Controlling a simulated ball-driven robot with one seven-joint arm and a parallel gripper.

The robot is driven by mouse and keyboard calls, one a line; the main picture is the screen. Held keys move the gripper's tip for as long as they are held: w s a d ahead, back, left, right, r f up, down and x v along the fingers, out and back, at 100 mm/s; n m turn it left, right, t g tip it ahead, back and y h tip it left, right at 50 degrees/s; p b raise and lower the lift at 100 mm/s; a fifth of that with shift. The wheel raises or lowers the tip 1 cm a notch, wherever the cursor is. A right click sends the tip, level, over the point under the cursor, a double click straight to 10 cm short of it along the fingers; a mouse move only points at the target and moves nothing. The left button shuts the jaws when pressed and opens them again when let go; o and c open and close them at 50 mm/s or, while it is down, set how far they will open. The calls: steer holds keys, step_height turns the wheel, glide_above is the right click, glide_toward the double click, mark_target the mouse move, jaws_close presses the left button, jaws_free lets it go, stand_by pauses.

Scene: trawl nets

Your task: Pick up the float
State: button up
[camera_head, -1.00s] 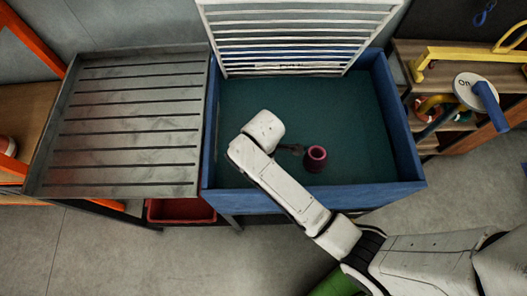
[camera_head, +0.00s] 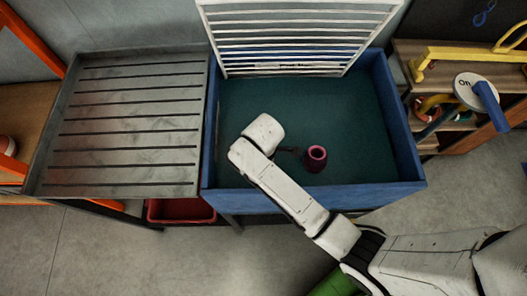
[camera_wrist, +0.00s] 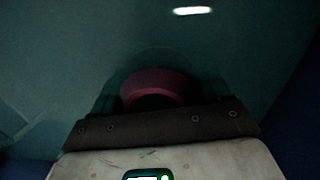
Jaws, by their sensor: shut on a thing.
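The float is a pink, hollow, ring-ended cylinder (camera_head: 316,160) inside the blue tank (camera_head: 312,195), right of my arm's end. It shows in the wrist view as a pink curved rim (camera_wrist: 155,86) just beyond the dark edge of my gripper. My gripper (camera_head: 297,151) reaches in from the left and is shut on the float's near side. My own wrist hides much of the gripper in the head view, and the wrist view is dark, so the exact contact is unclear.
A slatted metal tray (camera_head: 130,130) stands left of the tank. A white slatted rack (camera_head: 290,35) rises at the tank's back. The tank's right side is clear.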

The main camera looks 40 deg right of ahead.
steer(key=shift+c, duration=0.6)
step_height(320, 180, up, 10)
steer(key=shift+r, duration=0.1)
